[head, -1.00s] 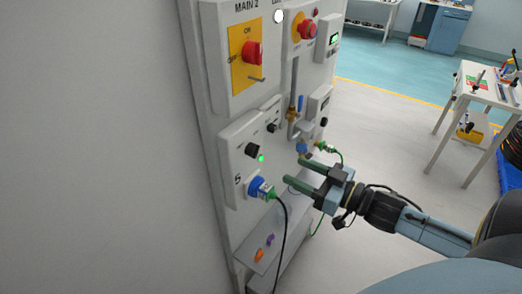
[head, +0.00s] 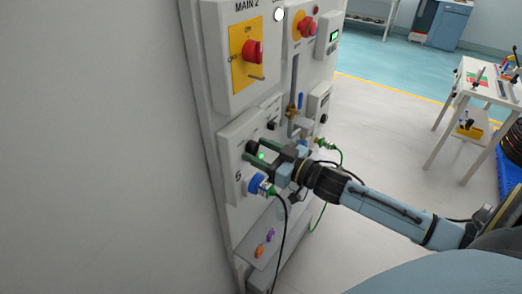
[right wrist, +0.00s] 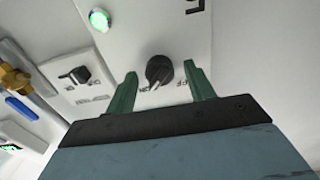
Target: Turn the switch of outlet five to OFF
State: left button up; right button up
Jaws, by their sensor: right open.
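The outlet box (head: 228,160) on the panel carries a black rotary switch, a lit green lamp (head: 261,156) and a blue socket (head: 256,184) with a plug in it. Its digit looks like a 5 but is small. The black switch (right wrist: 159,70) shows clearly in the right wrist view, its pale pointer toward the gripper, slightly to the left; the labels there are hard to read. My right gripper (right wrist: 161,70) is open, its green fingers on either side of the switch. Contact cannot be told. In the head view, my right gripper (head: 248,150) partly covers the switch. My left gripper is out of view.
A red main switch (head: 252,50) on a yellow plate sits above. Another small black switch (right wrist: 74,75) and a brass valve with a blue handle (right wrist: 17,82) are nearby. A black cable (head: 286,225) hangs from the plug.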

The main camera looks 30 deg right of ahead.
jog(key=shift+c, duration=0.3)
jog(key=c, duration=0.9)
jog(key=shift+n, duration=0.3)
jog(key=n+p, duration=0.1)
jog(key=n, duration=0.1)
jog(key=shift+n, duration=0.4)
jog(key=n, duration=0.2)
jog(key=shift+n+p, duration=0.35)
jog(key=shift+n, duration=0.05)
jog(key=n, duration=1.1)
jog(key=shift+n, duration=0.4)
